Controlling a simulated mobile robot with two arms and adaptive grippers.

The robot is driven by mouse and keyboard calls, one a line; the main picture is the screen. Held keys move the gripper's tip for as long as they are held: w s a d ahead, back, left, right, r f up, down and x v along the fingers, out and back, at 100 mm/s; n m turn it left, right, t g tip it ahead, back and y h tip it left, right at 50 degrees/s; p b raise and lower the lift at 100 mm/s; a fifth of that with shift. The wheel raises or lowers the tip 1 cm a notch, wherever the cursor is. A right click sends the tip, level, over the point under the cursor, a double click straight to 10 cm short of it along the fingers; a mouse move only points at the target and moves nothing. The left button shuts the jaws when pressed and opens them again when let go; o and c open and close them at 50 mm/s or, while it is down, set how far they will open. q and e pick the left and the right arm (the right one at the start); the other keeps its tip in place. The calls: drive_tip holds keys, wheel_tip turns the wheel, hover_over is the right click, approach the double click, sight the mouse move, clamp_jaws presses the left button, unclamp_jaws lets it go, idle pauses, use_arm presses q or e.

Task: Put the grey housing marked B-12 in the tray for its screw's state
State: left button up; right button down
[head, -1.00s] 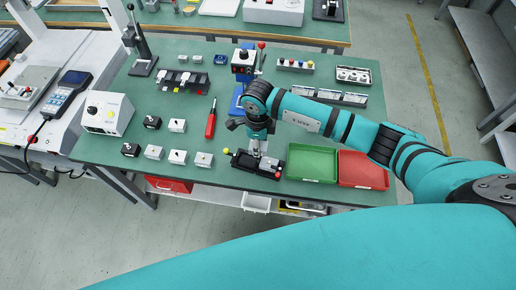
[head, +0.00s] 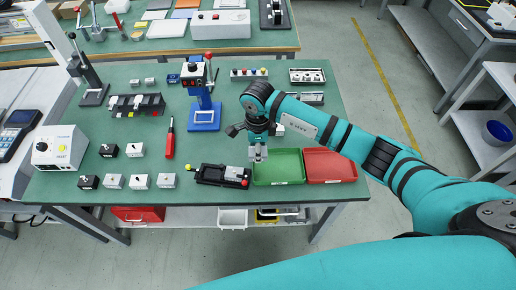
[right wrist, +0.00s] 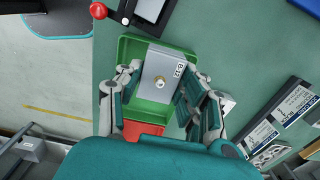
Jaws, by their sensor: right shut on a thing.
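The grey housing marked B-12 (right wrist: 157,64) is held between the fingers of my right gripper (right wrist: 158,75) in the right wrist view. Its label is near the right edge and a shiny screw shows in the middle of its face; how deep the screw sits is hard to tell. In the head view my right gripper (head: 258,150) points down over the left part of the green tray (head: 290,178). The red tray (head: 330,166) stands beside it on the right. The green tray also lies under the housing in the wrist view (right wrist: 126,50). My left gripper is out of view.
A black fixture (head: 207,176) with a yellow knob lies just left of the green tray. Several small housings (head: 139,181) stand at the left. A red screwdriver (head: 170,140) and a blue-based press (head: 203,117) are behind. The table's front edge is close to the trays.

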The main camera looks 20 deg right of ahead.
drive_tip(key=b, duration=0.4)
hover_over(259, 169)
drive_tip(key=f, duration=0.5)
drive_tip(key=shift+w+a+f, duration=0.1)
drive_tip(key=shift+w+f, duration=0.1)
drive_tip(key=shift+f, duration=0.05)
drive_tip(key=shift+s+f+b, duration=0.25)
drive_tip(key=shift+f+b, duration=0.1)
drive_tip(key=shift+f, duration=0.2)
drive_tip(key=shift+s+f+b, duration=0.2)
drive_tip(key=shift+f+b, duration=0.1)
drive_tip(key=shift+b, duration=0.1)
drive_tip(key=c, duration=1.2)
unclamp_jaws()
drive_tip(key=shift+c, duration=0.2)
drive_tip(key=o, duration=0.5)
drive_tip(key=shift+w+f, duration=0.2)
drive_tip(key=shift+w, duration=0.1)
